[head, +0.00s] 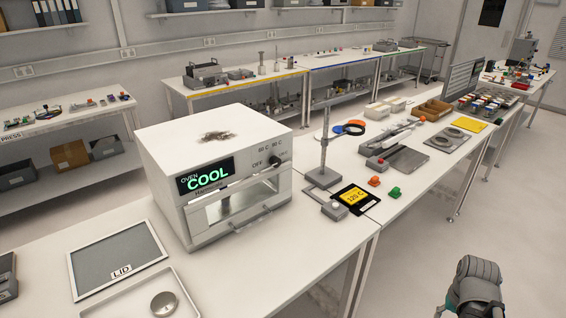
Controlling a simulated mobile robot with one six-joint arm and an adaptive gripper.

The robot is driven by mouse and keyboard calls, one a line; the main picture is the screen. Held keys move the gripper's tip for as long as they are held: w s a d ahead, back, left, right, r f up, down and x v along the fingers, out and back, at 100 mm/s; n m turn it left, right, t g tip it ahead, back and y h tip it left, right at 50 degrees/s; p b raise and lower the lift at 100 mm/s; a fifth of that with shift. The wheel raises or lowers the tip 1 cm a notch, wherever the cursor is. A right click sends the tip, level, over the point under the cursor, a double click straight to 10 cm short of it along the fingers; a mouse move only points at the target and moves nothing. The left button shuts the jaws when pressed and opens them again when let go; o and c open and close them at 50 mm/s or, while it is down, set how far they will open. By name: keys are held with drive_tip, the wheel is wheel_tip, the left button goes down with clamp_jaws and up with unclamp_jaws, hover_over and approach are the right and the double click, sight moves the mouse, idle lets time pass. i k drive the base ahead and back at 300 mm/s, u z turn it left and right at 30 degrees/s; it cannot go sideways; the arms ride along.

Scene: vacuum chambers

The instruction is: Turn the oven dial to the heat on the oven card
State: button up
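The white oven (160,150) stands on the near bench, its display (206,176) reading "COOL" in green. Its small dark dial (275,161) is at the upper right of the front, with "OFF" to its left and small heat marks above. The dial's pointer is too small to read. The oven door below, with its window and handle, looks shut. The oven card (355,197), yellow on black, lies to the right of the oven and seems to read "120 C". Part of my arm shows at the bottom right, well away from the dial; my gripper's fingers are not visible.
Orange (374,181) and green (394,193) pieces lie close by. A lid (118,260) and a tray (125,307) lie at the front left. The floor at right is clear.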

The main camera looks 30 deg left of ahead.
sight(274, 161)
drive_tip(key=k, duration=1.4)
drive_tip(key=u, duration=0.6)
drive_tip(key=i, duration=0.95)
drive_tip(key=z, duration=0.05)
